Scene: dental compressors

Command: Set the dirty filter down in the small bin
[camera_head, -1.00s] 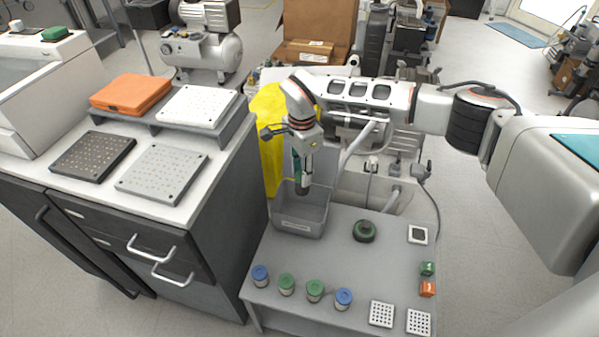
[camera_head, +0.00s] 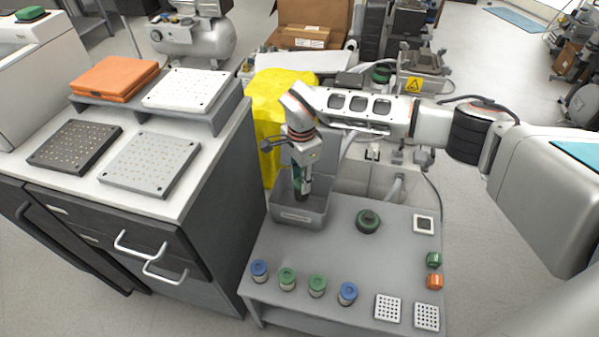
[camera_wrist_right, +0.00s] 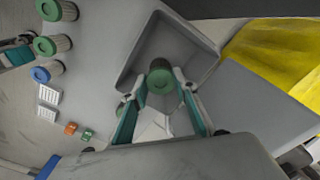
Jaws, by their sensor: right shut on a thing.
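My right gripper (camera_head: 301,190) points down into the small grey bin (camera_head: 298,217), which stands at the back left of the low grey table. In the right wrist view, the gripper (camera_wrist_right: 160,92) is shut on the dirty filter (camera_wrist_right: 160,78), a short round piece with a green end. The filter is within the outline of the bin (camera_wrist_right: 200,38). Whether it touches the bin floor I cannot tell. In the head view the fingers and bin wall mostly hide the filter. My left gripper is not in view.
Several blue- and green-capped filters (camera_head: 317,285) stand along the table's front edge. A dark green round part (camera_head: 368,221) sits right of the bin. White perforated pieces (camera_head: 388,308) and small green and orange blocks (camera_head: 434,281) lie at the right. A cabinet (camera_head: 180,215) stands left.

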